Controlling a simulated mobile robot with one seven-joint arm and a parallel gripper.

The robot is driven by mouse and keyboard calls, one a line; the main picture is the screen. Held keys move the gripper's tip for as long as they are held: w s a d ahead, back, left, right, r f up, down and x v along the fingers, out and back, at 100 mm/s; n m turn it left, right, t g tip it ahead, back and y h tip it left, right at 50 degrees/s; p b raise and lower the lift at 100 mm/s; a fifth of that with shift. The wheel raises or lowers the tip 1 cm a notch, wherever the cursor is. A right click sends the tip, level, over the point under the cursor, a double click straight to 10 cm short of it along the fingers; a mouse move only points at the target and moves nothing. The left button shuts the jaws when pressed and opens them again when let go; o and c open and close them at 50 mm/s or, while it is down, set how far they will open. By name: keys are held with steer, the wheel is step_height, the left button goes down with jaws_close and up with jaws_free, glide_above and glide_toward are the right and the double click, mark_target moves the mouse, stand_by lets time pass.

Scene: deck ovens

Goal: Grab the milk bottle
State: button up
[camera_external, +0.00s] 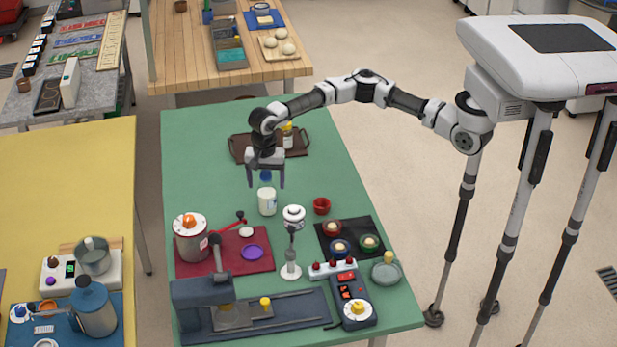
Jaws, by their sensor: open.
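The milk bottle (267,201) is a small white bottle with a blue cap (266,176). It stands upright on the green table, left of the middle. My gripper (266,184) points down over the bottle with its jaws open.
A white stand (291,270), a red cup (321,206), a red mat (264,263) and a black mat (372,226) with bowls are nearer the front.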

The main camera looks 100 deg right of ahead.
steer(key=shift+f, duration=0.15)
steer(key=shift+c, duration=0.2)
steer(key=c, duration=1.4)
